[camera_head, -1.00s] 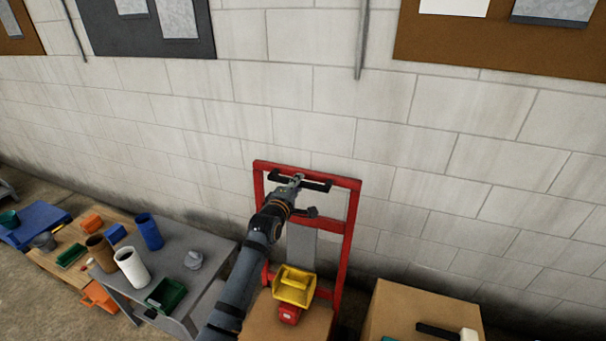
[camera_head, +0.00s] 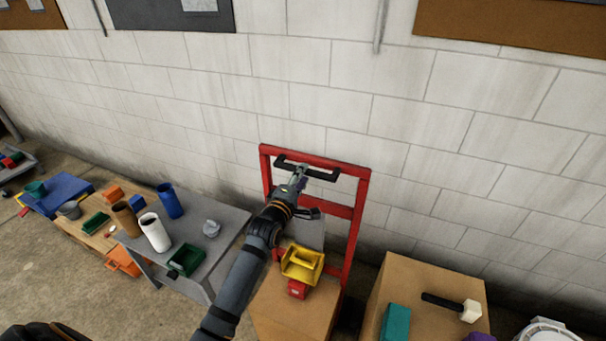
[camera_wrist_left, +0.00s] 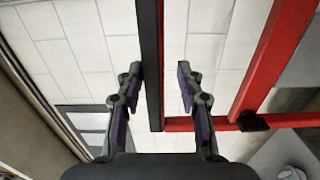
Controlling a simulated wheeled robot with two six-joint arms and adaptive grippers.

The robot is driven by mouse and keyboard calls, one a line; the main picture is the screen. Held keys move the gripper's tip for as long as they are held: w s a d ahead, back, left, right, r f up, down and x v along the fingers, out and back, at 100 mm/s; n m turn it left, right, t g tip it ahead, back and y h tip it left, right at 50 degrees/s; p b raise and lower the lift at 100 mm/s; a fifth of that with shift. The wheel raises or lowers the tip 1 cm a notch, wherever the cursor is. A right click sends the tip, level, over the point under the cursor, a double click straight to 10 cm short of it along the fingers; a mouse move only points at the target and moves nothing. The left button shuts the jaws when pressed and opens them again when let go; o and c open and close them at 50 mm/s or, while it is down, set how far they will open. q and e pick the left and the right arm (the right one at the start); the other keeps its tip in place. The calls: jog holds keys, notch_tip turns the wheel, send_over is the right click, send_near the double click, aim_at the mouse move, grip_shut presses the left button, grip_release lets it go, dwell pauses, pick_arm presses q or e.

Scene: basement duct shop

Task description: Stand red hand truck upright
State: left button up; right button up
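The red hand truck (camera_head: 357,212) stands by the block wall, close to upright; whether it leans on the wall I cannot tell. A black handle bar (camera_head: 345,172) crosses its top. Its lower part is hidden behind a cardboard box. My left gripper (camera_head: 303,173) is at the middle of this bar. In the left wrist view, the gripper (camera_wrist_left: 159,78) has its fingers apart, with the black bar (camera_wrist_left: 150,40) passing between the fingertips, nearer one of them. The red frame (camera_wrist_left: 268,60) shows beside it. My right gripper is out of view.
A cardboard box (camera_head: 290,320) with a yellow bin (camera_head: 302,262) and a red item stands before the truck. Another box (camera_head: 440,280) with a mallet and teal block is to the right. A grey table (camera_head: 228,232) with cups is left. Open floor (camera_head: 85,280) lies front left.

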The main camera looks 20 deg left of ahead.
pick_arm(q)
jog(key=s, duration=1.2)
jog(key=shift+a+r, duration=0.15)
jog(key=shift+a, duration=0.1)
